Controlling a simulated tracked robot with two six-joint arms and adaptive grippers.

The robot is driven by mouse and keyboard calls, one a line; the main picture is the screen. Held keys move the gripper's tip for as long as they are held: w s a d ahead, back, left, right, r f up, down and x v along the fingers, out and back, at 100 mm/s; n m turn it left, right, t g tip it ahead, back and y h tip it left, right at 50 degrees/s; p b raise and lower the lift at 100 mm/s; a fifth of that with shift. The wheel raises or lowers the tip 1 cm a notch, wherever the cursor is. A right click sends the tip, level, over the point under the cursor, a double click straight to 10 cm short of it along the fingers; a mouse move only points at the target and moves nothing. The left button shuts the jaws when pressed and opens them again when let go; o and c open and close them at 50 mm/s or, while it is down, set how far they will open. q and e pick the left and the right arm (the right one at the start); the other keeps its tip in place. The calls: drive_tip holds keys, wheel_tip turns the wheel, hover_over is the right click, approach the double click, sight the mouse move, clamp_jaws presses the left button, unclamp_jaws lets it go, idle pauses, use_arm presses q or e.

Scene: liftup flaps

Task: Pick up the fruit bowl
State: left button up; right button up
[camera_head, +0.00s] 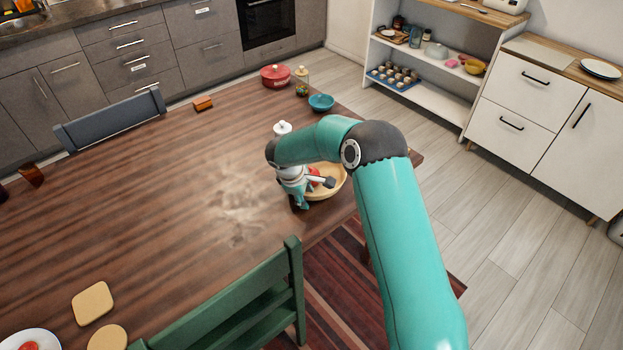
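The fruit bowl (338,184) is a shallow, light yellow-wood bowl near the right edge of the brown table (150,205). Something red shows inside it, partly covered. My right arm comes in from the lower right and bends over the bowl. My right gripper (326,182) is at the bowl's left part, over or at its rim. The wrist hides much of the bowl, and the fingers are too small to tell whether they are open, shut or touching it. My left gripper is not in view.
A red pot (275,76), a jar (301,82) and a teal bowl (321,102) stand at the table's far right. A green chair (240,305) is at the near edge. A white shelf (425,85) stands behind. The table's middle is clear.

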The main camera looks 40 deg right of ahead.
clamp_jaws()
drive_tip(key=shift+r, duration=0.1)
